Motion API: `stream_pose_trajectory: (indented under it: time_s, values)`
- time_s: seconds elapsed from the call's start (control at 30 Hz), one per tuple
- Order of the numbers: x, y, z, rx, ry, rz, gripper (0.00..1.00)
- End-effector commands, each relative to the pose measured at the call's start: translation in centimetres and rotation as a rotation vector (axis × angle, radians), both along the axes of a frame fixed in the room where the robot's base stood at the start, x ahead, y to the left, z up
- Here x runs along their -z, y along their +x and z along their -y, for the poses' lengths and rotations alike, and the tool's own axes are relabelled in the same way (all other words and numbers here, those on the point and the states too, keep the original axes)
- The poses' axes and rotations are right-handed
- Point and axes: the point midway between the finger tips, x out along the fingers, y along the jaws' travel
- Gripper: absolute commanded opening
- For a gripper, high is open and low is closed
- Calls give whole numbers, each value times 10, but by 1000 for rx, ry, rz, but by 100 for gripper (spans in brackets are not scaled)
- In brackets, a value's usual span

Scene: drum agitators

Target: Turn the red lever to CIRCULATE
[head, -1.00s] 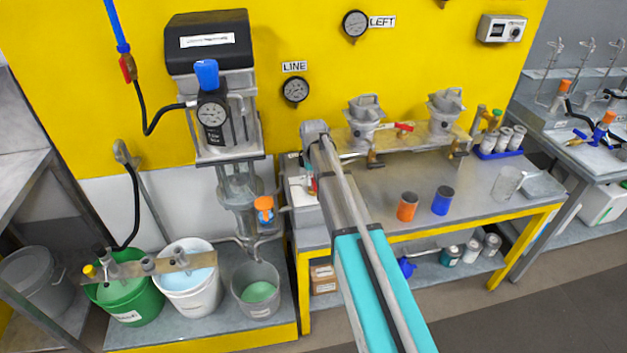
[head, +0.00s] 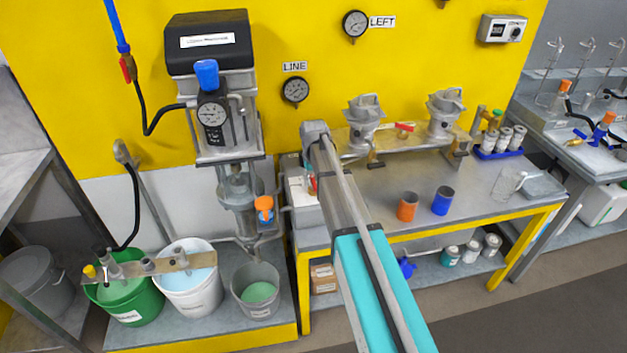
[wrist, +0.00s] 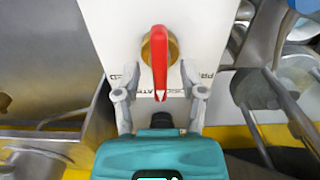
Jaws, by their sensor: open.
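The red lever (wrist: 160,62) sits on a round brass hub (wrist: 149,48) on a white panel (wrist: 110,28) in the wrist view. Its narrow end points down in the picture, over printed letters of which only a part such as "ATE" shows. Part of a label starting "PR" shows to the right, and letters at the left are partly hidden. My gripper (wrist: 159,78) is open, with one finger on each side of the lever and a visible gap at each side. In the head view, a small red part (head: 311,184) shows beside my arm; my gripper is hidden there.
A metal cylinder (wrist: 285,98) and pipework lie close at the right in the wrist view. In the head view, an orange cup (head: 407,207) and a blue cup (head: 442,201) stand on the bench (head: 375,228). Buckets, including a green one (head: 128,300), stand at the left.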

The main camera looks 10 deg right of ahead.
Motion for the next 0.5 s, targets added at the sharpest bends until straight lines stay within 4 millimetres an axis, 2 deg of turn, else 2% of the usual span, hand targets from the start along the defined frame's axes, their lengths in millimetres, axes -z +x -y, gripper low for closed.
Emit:
stream_pose_trajectory:
  time_s: [0.5]
  values:
    - [0,0,0,-274,0,0,53]
